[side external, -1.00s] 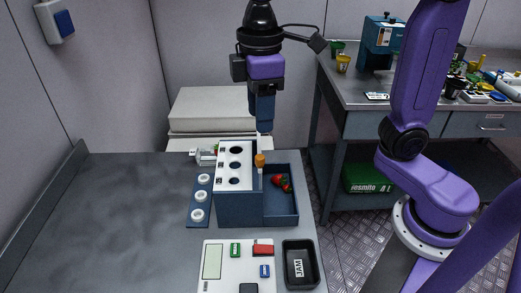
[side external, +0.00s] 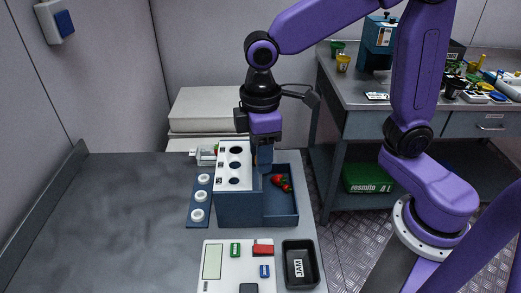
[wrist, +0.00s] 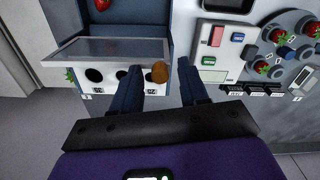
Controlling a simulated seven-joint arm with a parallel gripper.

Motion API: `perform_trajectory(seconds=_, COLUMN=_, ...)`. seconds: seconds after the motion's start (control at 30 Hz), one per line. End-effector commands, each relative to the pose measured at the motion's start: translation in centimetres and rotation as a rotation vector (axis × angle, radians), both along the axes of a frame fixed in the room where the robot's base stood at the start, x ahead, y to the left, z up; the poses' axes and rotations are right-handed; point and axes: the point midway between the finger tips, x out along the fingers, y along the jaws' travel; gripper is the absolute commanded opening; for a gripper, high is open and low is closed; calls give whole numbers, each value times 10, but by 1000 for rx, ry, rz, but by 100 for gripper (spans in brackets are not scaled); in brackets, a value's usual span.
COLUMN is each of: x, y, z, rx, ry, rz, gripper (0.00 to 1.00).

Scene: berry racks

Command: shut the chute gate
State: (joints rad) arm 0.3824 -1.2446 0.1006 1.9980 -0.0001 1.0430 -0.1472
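The blue chute box (side external: 238,210) with a white top (side external: 235,181) stands on the bench. In the wrist view, a grey framed panel (wrist: 110,48), apparently the chute gate, lies between the holed white strip and the blue bin. The orange-brown knob (wrist: 159,72) sits at one end of it. My gripper (wrist: 162,88) is open, with one finger on each side of the knob and gaps visible. In the side view my gripper (side external: 265,168) is low at the box and hides the knob. Whether the fingers touch the knob is unclear.
Strawberries (side external: 281,183) lie in the blue bin (side external: 282,216) right of the white top. A blue strip with white rings (side external: 198,197) lies to the left. A white panel with blocks (side external: 222,262) and a black JAM tray (side external: 300,267) are in front. The bench's left is clear.

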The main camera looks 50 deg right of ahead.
Motion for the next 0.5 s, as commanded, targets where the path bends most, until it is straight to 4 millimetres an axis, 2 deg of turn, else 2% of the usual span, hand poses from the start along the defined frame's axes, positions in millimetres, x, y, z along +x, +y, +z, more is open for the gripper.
perform_trajectory(seconds=0.03, x=0, y=0, z=0, rx=0, ry=0, rz=0, gripper=27)
perform_trajectory(seconds=0.1, x=0, y=0, z=0, rx=0, ry=0, rz=0, gripper=4)
perform_trajectory(seconds=0.13, x=0, y=0, z=0, rx=0, ry=0, rz=0, gripper=0)
perform_trajectory(seconds=0.33, x=0, y=0, z=-3, rx=-1, ry=1, rz=0, gripper=0)
perform_trajectory(seconds=0.5, x=0, y=0, z=-29, rx=-4, ry=4, rz=0, gripper=0)
